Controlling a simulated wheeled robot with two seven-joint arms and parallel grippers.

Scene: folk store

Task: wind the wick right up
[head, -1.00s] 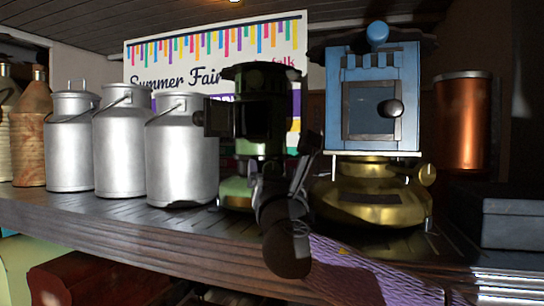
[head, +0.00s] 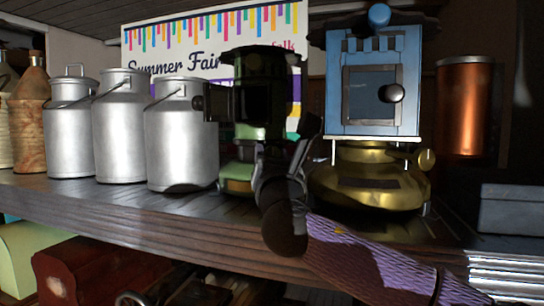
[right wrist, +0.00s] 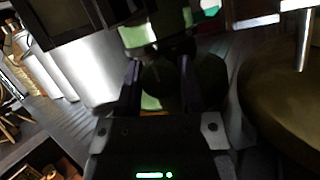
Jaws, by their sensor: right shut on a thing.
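A dark green lamp (head: 258,120) stands on the shelf, its small side door (head: 217,103) swung out to the left. Its lighter green base (head: 238,172) is partly hidden by my right gripper (head: 283,158). In the right wrist view, my right gripper (right wrist: 158,85) is shut on a dark round knob (right wrist: 160,76) in front of the green base; the grip itself is dim. A blue lamp (head: 350,60) on a brass base (head: 370,185) stands just to the right, with a small brass knob (head: 427,160) at its right side. The wicks cannot be made out. My left gripper is out of view.
Several metal milk cans (head: 122,125) stand to the left on the shelf (head: 120,205). The brass base is close beside my right gripper. A copper cylinder (head: 464,105) and a grey box (head: 507,208) are at the right. A Summer Fair banner (head: 175,60) hangs behind.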

